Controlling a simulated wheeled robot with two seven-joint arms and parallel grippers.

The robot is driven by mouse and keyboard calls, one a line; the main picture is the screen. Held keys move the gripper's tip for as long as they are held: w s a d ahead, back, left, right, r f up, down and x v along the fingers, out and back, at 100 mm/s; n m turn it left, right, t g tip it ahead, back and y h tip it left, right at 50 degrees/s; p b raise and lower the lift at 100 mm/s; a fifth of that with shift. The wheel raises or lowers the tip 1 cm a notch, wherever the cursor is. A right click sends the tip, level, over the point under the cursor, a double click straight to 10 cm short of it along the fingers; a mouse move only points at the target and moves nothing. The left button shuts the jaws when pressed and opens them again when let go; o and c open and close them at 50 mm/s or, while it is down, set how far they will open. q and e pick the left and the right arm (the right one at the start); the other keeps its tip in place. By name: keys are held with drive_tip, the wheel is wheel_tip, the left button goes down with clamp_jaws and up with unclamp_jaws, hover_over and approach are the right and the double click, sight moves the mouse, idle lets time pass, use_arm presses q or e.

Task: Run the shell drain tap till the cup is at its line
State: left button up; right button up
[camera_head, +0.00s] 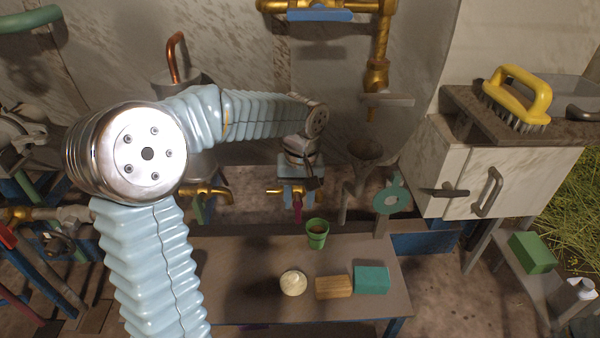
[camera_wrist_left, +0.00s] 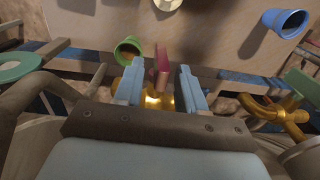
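A brass tap (camera_head: 273,191) with a dark red lever (camera_head: 297,206) sits above the back edge of the bench. My left gripper (camera_head: 298,190) is at this tap. In the left wrist view its light blue fingers (camera_wrist_left: 160,88) stand apart on either side of the red lever (camera_wrist_left: 162,62), with a gap visible on both sides. A green cup (camera_head: 317,240) stands upright on the bench, right of the lever and apart from it; it also shows in the left wrist view (camera_wrist_left: 127,50). Its inside looks brownish; no fill line is readable. My right gripper is out of view.
Another brass tap (camera_head: 210,191) is to the left. A blue cup (camera_wrist_left: 285,22) shows in the left wrist view. A pale round object (camera_head: 293,283), a wooden block (camera_head: 333,288) and a teal block (camera_head: 371,280) lie on the bench (camera_head: 225,260). A green paddle-like piece (camera_head: 391,200) stands right.

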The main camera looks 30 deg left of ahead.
use_arm(q)
wheel_tip(320, 180, up, 10)
drive_tip(key=shift+d+p, duration=0.2)
drive_tip(key=shift+p, duration=0.2)
